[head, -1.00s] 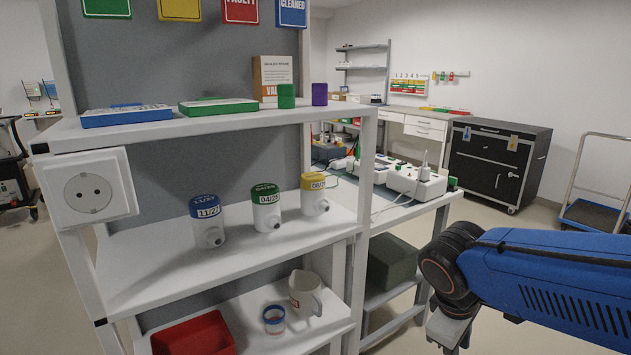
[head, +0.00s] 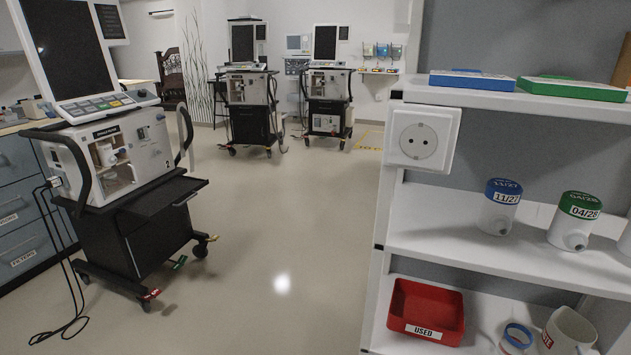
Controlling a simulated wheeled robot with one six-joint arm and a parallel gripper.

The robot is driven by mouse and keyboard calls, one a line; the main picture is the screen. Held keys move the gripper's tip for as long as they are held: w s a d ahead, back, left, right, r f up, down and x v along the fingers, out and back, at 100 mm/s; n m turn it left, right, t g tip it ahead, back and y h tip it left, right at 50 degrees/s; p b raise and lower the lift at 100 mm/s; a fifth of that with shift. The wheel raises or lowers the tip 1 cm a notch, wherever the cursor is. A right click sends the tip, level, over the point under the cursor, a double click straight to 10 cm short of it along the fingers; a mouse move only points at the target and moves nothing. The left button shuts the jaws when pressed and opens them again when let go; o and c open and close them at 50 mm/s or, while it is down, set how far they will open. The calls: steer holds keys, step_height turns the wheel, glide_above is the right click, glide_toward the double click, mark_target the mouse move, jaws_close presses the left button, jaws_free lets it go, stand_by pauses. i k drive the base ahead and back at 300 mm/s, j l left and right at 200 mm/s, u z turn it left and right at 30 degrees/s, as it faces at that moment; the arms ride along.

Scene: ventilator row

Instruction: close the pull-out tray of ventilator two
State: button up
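A ventilator (head: 112,160) on a wheeled black cart stands at the left, with a screen on top and a small label too blurred to read. A flat black tray (head: 160,196) sticks out from its front, below the white body. Two more ventilators stand at the back, one left of centre (head: 247,88) and one to its right (head: 327,85); I cannot tell whether their trays are out. My gripper is not in view.
A white shelf rack (head: 465,245) fills the right side, with a wall socket (head: 422,139), labelled canisters (head: 500,205) and a red USED bin (head: 425,308). Open floor (head: 280,250) lies between it and the left ventilator. A cable (head: 70,290) lies on the floor at lower left.

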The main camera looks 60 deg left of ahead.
mark_target(154, 204)
steer(key=u, duration=2.65)
steer(key=i+j+z, duration=0.1)
steer(key=i+j, duration=0.15)
steer(key=i, duration=0.25)
steer(key=i+j, duration=0.25)
steer(key=i, duration=0.3)
steer(key=i+j+z, duration=0.15)
steer(key=i+j, duration=0.15)
steer(key=i, duration=0.2)
steer(key=i+j, duration=0.3)
steer(key=i, duration=0.2)
steer(key=z, duration=0.05)
